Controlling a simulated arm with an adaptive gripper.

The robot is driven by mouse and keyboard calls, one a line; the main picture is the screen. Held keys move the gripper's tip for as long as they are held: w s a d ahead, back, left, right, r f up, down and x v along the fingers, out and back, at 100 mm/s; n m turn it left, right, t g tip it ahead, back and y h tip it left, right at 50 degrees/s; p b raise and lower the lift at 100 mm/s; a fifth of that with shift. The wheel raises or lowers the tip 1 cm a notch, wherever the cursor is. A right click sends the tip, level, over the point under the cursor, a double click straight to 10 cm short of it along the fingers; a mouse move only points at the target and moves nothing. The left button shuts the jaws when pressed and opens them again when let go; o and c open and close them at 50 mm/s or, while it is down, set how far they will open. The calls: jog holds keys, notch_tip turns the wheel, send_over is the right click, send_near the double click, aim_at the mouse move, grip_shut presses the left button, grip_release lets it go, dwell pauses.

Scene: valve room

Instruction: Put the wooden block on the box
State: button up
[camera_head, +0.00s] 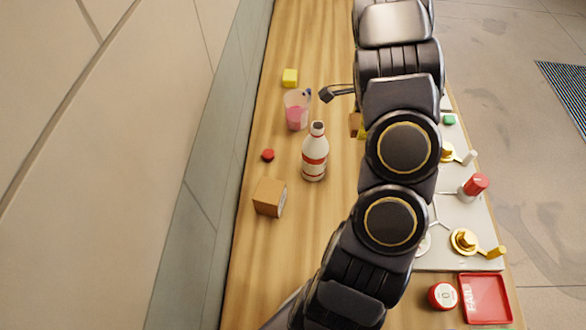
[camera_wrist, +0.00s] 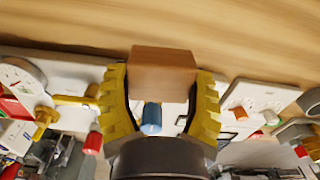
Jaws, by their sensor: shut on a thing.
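In the wrist view the wooden block (camera_wrist: 165,72), plain brown, sits between the two yellow fingers of my gripper (camera_wrist: 162,88). The gripper is shut on it. In the head view only a small part of the wooden block (camera_head: 355,123) shows past my arm, beside a bit of yellow finger. The rest of the gripper is hidden there by my arm. The box (camera_head: 268,198), brown with a pale label on one side, stands on the wooden bench, nearer and to the left of the held block. Its top looks clear.
A white bottle (camera_head: 314,155) stands between the box and my arm. A valve panel (camera_head: 457,261), red tin (camera_head: 442,296) and red tray (camera_head: 485,299) lie right.

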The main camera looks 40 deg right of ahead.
notch_tip(320, 180, up, 11)
jog(key=shift+f, duration=0.15)
jog(key=w+a+n, duration=0.4)
jog(key=a+n, duration=0.1)
jog(key=a, duration=0.3)
jog(key=n, duration=1.2)
send_over(269, 189)
notch_tip(269, 189, down, 4)
jog(key=shift+f, duration=4.75)
jog(key=shift+f, duration=0.15)
jog(key=o, duration=1.1)
